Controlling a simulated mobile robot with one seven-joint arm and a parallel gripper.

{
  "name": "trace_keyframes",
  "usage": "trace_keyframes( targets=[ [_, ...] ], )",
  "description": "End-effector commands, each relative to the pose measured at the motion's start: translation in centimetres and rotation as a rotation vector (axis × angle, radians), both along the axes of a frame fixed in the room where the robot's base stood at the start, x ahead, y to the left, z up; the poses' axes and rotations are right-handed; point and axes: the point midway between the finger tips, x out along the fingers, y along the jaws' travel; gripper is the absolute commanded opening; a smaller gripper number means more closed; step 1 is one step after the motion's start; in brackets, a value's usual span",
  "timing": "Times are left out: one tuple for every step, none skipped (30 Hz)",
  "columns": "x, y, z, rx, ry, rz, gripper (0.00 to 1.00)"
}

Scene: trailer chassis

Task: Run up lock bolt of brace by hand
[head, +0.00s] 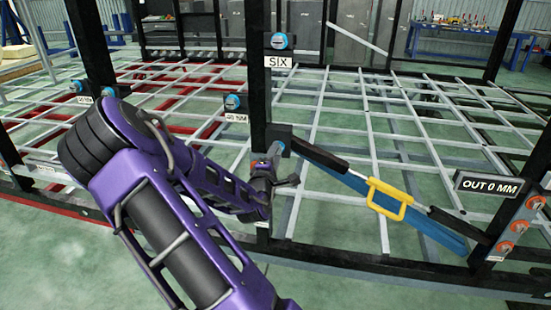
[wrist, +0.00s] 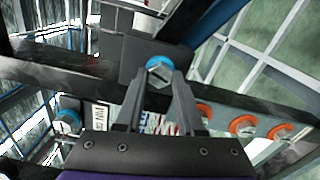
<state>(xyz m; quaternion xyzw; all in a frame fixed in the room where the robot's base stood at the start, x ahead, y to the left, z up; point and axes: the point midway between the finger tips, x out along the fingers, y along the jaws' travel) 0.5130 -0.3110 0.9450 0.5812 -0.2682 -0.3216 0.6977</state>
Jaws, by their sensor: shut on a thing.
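The brace is a blue bar (head: 425,228) with a grey-and-black strut and a yellow handle (head: 388,198). It slopes from a dark block on the black post down to the lower right. The lock bolt (wrist: 158,68) has a blue collar and a silver head and sits in a dark plate in the wrist view. My gripper (wrist: 160,78) has its two dark fingers closed on the bolt head, and they partly cover it. In the head view my gripper (head: 272,168) is at the brace's upper end, where the bolt is mostly hidden.
A sign reading OUT 0 MM (head: 487,185) stands at the brace's lower end, above a plate with orange-ringed bolts (head: 505,248).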

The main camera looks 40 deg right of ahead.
Motion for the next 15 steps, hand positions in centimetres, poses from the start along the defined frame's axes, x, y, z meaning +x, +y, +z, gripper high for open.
trace_keyframes(
  targets=[
    [-0.11, 0.11, -0.45, 0.034, -0.033, -0.001, 0.00],
    [-0.11, 0.13, -0.47, 0.053, -0.053, 0.000, 0.00],
    [-0.12, 0.14, -0.49, 0.077, -0.081, 0.000, 0.00],
    [-0.11, 0.15, -0.48, 0.096, -0.103, 0.000, 0.00],
    [-0.10, 0.15, -0.47, 0.115, -0.125, 0.000, 0.00],
    [-0.10, 0.17, -0.48, 0.140, -0.154, 0.000, 0.00],
    [-0.11, 0.16, -0.48, 0.158, -0.176, 0.000, 0.00],
    [-0.11, 0.15, -0.47, 0.176, -0.197, -0.001, 0.00],
    [-0.12, 0.14, -0.44, 0.201, -0.226, -0.001, 0.00],
    [-0.13, 0.12, -0.43, 0.219, -0.248, -0.001, 0.00],
    [-0.14, 0.12, -0.44, 0.238, -0.270, -0.002, 0.00],
    [-0.13, 0.12, -0.43, 0.264, -0.298, -0.002, 0.00],
    [-0.13, 0.14, -0.42, 0.282, -0.320, -0.001, 0.00],
    [-0.12, 0.15, -0.40, 0.300, -0.341, -0.001, 0.00],
    [-0.12, 0.15, -0.39, 0.325, -0.370, -0.001, 0.00]
  ],
)
